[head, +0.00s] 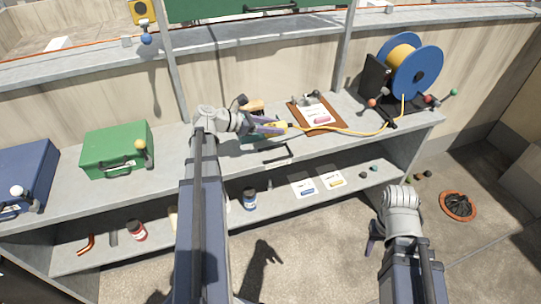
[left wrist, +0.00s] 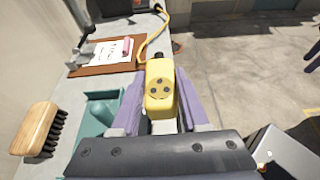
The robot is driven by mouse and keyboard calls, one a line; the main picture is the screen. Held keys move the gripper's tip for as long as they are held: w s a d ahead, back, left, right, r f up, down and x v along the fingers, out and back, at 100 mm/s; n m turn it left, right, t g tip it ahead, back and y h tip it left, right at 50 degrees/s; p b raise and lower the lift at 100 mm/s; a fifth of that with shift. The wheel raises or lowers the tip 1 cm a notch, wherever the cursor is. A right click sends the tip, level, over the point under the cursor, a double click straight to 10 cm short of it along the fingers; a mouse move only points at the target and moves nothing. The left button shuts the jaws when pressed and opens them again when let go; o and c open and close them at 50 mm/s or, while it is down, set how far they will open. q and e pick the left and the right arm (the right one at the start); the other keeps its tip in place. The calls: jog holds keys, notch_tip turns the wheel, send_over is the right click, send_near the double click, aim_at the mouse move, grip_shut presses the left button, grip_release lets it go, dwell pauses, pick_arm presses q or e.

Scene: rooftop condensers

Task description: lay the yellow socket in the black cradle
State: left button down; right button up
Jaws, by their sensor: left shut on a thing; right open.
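The yellow socket (left wrist: 160,92) is between the purple fingers of my left gripper (head: 268,126), its round face with several dark holes toward the wrist camera. It also shows in the head view (head: 277,128), above the counter's front part. A yellow cord runs from it to the right toward the reel. A small black piece (head: 389,123) sits at the counter's right front, by the cord; I cannot tell whether it is the black cradle. My right gripper (head: 374,240) is open and empty, low at the right, in front of the shelves.
A clipboard (head: 319,117) lies on the counter right of the socket. A blue-flanged cord reel (head: 416,72) stands at the far right. A teal tray (left wrist: 79,143) and a wooden brush (left wrist: 38,130) are beside my left gripper. A green case (head: 117,148) stands left.

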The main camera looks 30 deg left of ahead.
aim_at(273, 155)
pick_arm(q)
jog(key=shift+f+b, duration=0.45)
jog(key=shift+b, duration=0.05)
notch_tip(273, 155, down, 9)
jog(key=b, duration=0.9)
jog(key=shift+f, duration=0.1)
jog(key=shift+f, duration=0.15)
jog(key=shift+c, duration=2.1)
grip_release()
jog(key=shift+r, duration=0.3)
jog(key=p+v, duration=0.4)
jog(key=v, duration=0.6)
jog(key=shift+s+a+r, duration=0.15)
jog(key=shift+a, duration=0.05)
jog(key=shift+s+a+r+p, duration=0.15)
jog(key=shift+s+a+p, duration=0.15)
jog(key=shift+s+a, duration=0.2)
